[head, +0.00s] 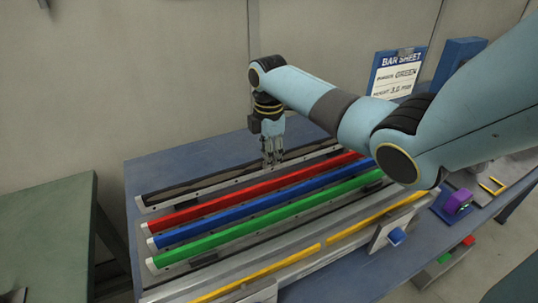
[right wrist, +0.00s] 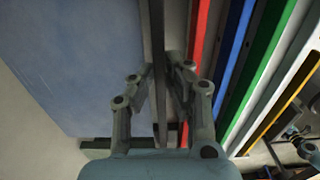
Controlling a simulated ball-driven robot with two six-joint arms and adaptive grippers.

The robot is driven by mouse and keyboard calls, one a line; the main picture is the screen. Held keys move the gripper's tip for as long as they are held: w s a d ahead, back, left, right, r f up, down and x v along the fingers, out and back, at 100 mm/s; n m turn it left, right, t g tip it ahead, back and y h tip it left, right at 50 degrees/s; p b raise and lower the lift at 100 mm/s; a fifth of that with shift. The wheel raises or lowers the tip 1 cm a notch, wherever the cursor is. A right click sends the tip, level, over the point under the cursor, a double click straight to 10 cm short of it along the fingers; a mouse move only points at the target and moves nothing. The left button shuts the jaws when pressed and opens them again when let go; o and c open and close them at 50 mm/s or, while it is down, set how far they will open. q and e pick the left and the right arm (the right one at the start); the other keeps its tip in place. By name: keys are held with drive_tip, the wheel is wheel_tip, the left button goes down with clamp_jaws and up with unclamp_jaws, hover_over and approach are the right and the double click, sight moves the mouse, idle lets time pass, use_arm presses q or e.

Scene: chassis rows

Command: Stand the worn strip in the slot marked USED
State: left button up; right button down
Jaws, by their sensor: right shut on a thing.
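A long dark worn-looking strip (head: 200,187) lies along the rearmost pale rail (head: 185,197) on the blue bench. My right gripper (head: 273,162) points down at the middle of this row and is shut on the strip. In the right wrist view the dark strip (right wrist: 158,70) runs between the two fingers (right wrist: 159,75). I cannot tell whether it is clear of the rail. No slot marked USED can be made out. My left gripper is not in view.
Red (head: 240,201), blue (head: 240,217) and green (head: 250,225) bars lie in parallel rows in front. Yellow strips (head: 370,215) line the front. A bar sheet (head: 397,75) and blue box (head: 458,60) stand at the back right. A purple part (head: 459,200) sits right. The bench's back left is bare.

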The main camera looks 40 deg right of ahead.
sight(269, 171)
drive_tip(key=shift+f+b, duration=0.5)
drive_tip(key=shift+f, duration=0.4)
drive_tip(key=shift+f+b, duration=0.6)
drive_tip(key=shift+f, duration=0.4)
drive_tip(key=c, duration=1.3)
unclamp_jaws()
drive_tip(key=shift+o, duration=0.2)
